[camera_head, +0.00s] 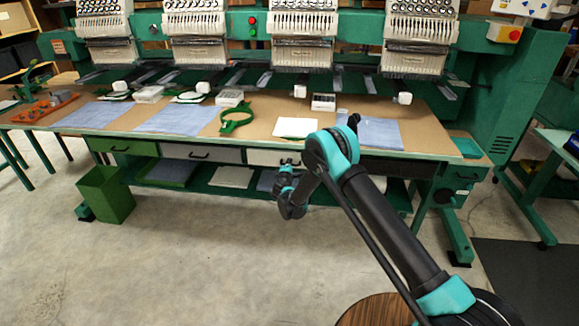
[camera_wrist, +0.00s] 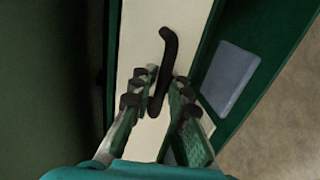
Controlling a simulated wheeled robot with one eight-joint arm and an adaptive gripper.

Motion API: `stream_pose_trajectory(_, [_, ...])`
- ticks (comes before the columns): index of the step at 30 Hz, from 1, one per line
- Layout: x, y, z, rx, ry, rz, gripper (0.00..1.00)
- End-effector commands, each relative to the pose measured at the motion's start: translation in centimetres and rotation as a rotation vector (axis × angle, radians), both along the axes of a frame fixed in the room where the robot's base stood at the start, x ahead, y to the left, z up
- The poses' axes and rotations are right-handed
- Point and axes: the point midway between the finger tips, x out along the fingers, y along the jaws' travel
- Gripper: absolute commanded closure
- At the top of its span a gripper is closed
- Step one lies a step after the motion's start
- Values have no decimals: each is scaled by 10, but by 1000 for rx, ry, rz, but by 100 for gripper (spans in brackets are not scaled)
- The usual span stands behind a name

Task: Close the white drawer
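The white drawer (camera_head: 270,157) is in the row under the long table, partly behind my arm in the head view. Its pale front (camera_wrist: 135,45) runs top to bottom in the wrist view, with a black bar handle (camera_wrist: 169,45) on it. How far the drawer stands out is hard to tell. My gripper (camera_head: 288,178) is in front of the drawer. In the wrist view its two fingers (camera_wrist: 165,77) are apart, one on each side of the handle's lower part. I cannot tell whether either finger touches the handle.
A grey drawer (camera_head: 200,153) and a green drawer (camera_head: 122,147) are to the left, and a dark drawer (camera_head: 395,168) to the right. A green bin (camera_head: 107,195) stands on the floor at left. A lower shelf runs beneath. The floor in front is clear.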

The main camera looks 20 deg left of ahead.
Motion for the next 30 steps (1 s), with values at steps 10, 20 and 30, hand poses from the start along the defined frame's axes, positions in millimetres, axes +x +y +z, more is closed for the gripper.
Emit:
stream_pose_trajectory(10, [-4,-1,0,0,0,0,82])
stream_pose_trajectory(20, [-54,-12,12,0,0,2,82])
stream_pose_trajectory(30, [-106,-25,23,0,0,1,82])
